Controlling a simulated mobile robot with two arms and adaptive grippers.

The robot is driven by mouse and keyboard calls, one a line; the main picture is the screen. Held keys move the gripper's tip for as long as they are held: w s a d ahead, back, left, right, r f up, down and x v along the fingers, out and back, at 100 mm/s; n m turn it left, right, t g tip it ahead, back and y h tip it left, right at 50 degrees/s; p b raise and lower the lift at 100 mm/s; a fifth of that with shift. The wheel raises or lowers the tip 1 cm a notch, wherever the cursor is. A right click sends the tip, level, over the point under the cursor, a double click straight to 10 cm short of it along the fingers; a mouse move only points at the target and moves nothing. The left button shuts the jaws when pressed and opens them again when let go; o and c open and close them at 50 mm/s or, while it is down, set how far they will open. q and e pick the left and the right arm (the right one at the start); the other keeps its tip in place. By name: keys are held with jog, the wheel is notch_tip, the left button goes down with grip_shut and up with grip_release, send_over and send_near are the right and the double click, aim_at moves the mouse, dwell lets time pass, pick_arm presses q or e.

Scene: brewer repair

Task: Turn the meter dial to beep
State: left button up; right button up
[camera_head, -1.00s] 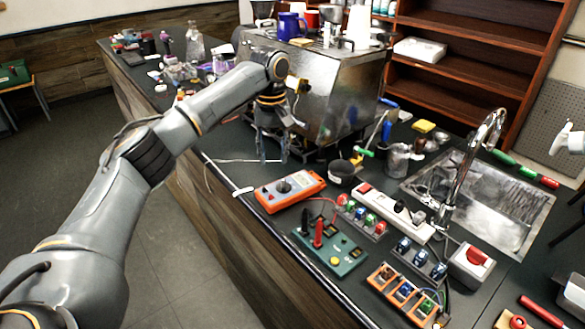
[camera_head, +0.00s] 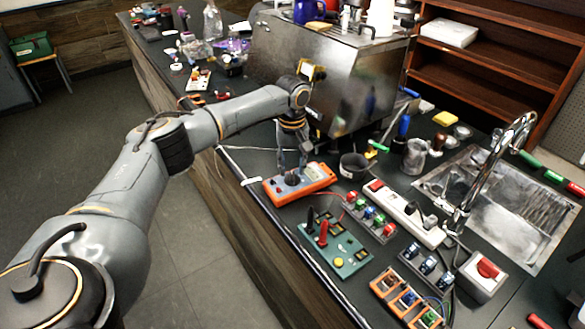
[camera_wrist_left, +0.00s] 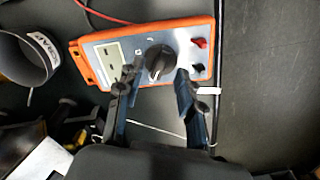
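The orange meter (camera_head: 318,180) lies face up on the dark counter near its front edge. Its black round dial (camera_head: 292,179) also shows in the left wrist view (camera_wrist_left: 159,62), between a small display (camera_wrist_left: 110,58) and red and black sockets. My left gripper (camera_head: 291,164) points down just above the meter. In the left wrist view the gripper (camera_wrist_left: 160,82) is open, with one fingertip on each side of the dial and a gap to it. I cannot tell whether the fingertips touch the meter's face. My right gripper is not in view.
A dark cup (camera_head: 354,166) stands close beside the meter. A green board with probes (camera_head: 335,244), a white power strip (camera_head: 408,214) and a sink with a tap (camera_head: 495,170) lie to the right. The steel brewer (camera_head: 340,80) stands behind.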

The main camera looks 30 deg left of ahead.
aim_at(292, 178)
pick_arm(q)
jog(key=shift+f, duration=0.55)
jog(key=shift+s+f, duration=0.1)
jog(key=shift+f, duration=0.45)
grip_shut()
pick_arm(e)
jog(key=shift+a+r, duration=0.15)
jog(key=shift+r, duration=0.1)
pick_arm(q)
jog(key=shift+p, duration=0.3)
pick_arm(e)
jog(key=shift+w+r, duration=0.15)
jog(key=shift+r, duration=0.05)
